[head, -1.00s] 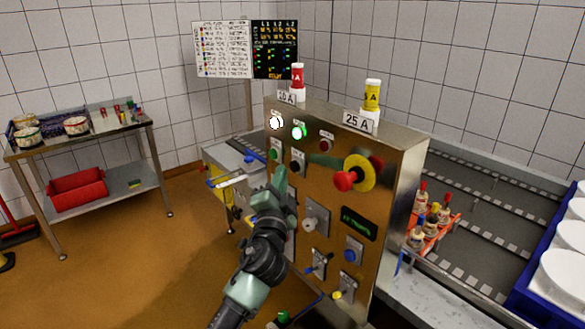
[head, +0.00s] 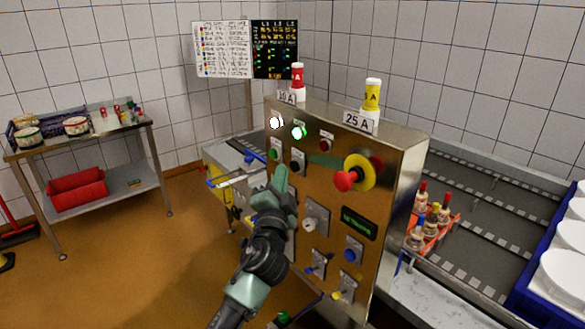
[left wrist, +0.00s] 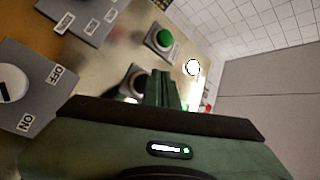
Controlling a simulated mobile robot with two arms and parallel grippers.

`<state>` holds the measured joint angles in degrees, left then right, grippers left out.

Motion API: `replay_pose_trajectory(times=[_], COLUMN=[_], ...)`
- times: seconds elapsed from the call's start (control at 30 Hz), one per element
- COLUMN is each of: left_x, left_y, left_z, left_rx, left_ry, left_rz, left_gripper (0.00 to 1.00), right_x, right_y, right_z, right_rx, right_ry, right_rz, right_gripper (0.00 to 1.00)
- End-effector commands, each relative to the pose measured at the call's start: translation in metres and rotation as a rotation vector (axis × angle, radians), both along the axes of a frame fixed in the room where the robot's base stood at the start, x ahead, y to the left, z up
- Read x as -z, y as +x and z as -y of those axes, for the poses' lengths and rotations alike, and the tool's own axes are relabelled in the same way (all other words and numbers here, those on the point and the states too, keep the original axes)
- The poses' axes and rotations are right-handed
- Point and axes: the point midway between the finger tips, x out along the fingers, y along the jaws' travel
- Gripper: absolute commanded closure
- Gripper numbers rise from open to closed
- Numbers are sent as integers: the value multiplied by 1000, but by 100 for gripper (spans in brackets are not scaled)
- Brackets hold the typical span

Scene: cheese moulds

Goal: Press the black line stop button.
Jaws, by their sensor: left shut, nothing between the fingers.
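The steel control cabinet (head: 330,185) stands in the middle of the head view. The black button (head: 298,161) sits on its upper left face, right of a green button (head: 275,151) and below a lit green lamp (head: 298,132). My left gripper (head: 281,174) is shut and empty, its fingertips just below and left of the black button in the picture. In the left wrist view the shut fingers (left wrist: 165,88) partly cover the black button (left wrist: 136,76); the green button (left wrist: 159,40) shows beyond. I cannot tell whether the fingertips touch the button. My right gripper is not in view.
A red emergency-stop knob (head: 345,181) on a yellow ring sticks out to the right. A conveyor (head: 480,190) runs behind at right.

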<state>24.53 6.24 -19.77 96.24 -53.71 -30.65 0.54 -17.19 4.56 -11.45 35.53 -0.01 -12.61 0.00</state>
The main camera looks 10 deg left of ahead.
Motion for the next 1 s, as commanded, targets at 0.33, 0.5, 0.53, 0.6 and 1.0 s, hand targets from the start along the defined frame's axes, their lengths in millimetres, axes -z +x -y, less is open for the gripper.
replay_pose_trajectory(times=[0.33, 0.5, 0.53, 0.6, 1.0], left_x=[-1, 0, 0, 0, 0], left_y=[6, 6, 6, 6, 10], left_z=[5, 5, 5, 5, 8], left_rx=[1, 0, 0, 0, 0], left_ry=[0, 0, 0, 0, -1], left_rz=[1, 0, 0, 0, 0], left_gripper=[100, 100, 100, 100, 100], right_x=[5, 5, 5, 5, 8], right_y=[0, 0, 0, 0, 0], right_z=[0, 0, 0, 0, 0], right_rx=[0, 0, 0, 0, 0], right_ry=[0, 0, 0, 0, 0], right_rz=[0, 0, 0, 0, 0], right_gripper=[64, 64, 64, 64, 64])
